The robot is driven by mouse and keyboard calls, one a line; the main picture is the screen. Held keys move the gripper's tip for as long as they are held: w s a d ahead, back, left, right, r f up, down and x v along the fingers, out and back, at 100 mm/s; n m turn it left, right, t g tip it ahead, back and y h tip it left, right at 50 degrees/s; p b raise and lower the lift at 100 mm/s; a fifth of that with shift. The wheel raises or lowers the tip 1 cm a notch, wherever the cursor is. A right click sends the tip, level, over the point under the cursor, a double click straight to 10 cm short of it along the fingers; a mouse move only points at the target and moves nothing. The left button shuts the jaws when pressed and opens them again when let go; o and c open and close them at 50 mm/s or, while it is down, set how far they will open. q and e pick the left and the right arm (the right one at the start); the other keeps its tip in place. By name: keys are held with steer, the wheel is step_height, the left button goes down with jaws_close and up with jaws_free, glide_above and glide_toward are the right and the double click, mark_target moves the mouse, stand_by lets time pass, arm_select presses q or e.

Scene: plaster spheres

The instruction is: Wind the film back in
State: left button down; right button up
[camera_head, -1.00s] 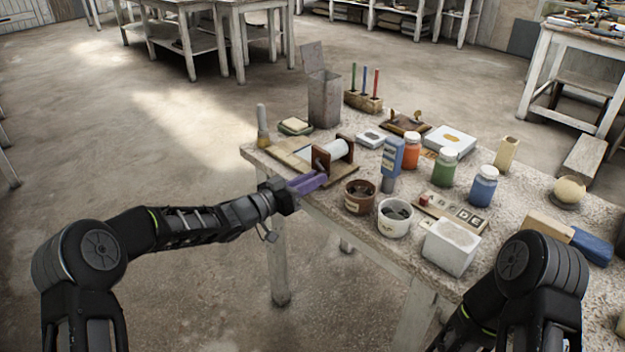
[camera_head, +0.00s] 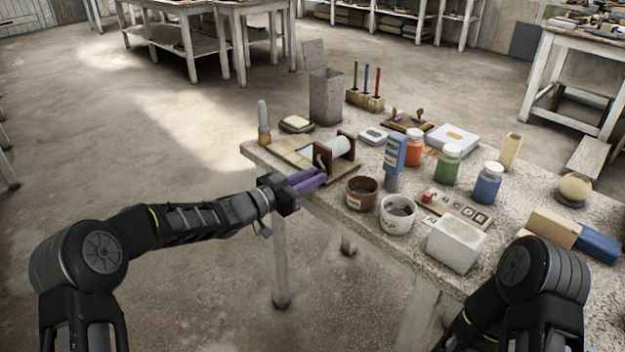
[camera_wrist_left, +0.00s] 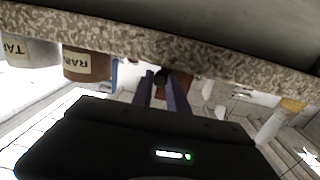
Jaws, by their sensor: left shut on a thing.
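The winder stands near the left end of the table, with a pale film roll (camera_head: 341,147) between two dark brown wooden ends. A pale strip of film (camera_head: 306,152) lies from the roll toward the left over a light wooden board (camera_head: 283,150). My left gripper (camera_head: 323,174), with purple fingers, is at the near side of the winder. In the left wrist view its fingers (camera_wrist_left: 165,82) are shut on a small dark knob (camera_wrist_left: 164,77), which looks like the winder's crank handle. The fingers mostly hide it in the head view. My right gripper is out of view.
A brown pot (camera_head: 361,194) and a white pot (camera_head: 397,213) stand close right of my left gripper. A brush-like tool (camera_head: 263,122) stands at the table's left corner. The floor left of the table is clear.

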arm_select(q)
steer(key=c, duration=1.3)
jaws_free()
steer(key=shift+s+a, duration=0.1)
steer(key=v, duration=0.7)
steer(key=shift+s+a, duration=0.2)
steer(key=shift+c, duration=0.4)
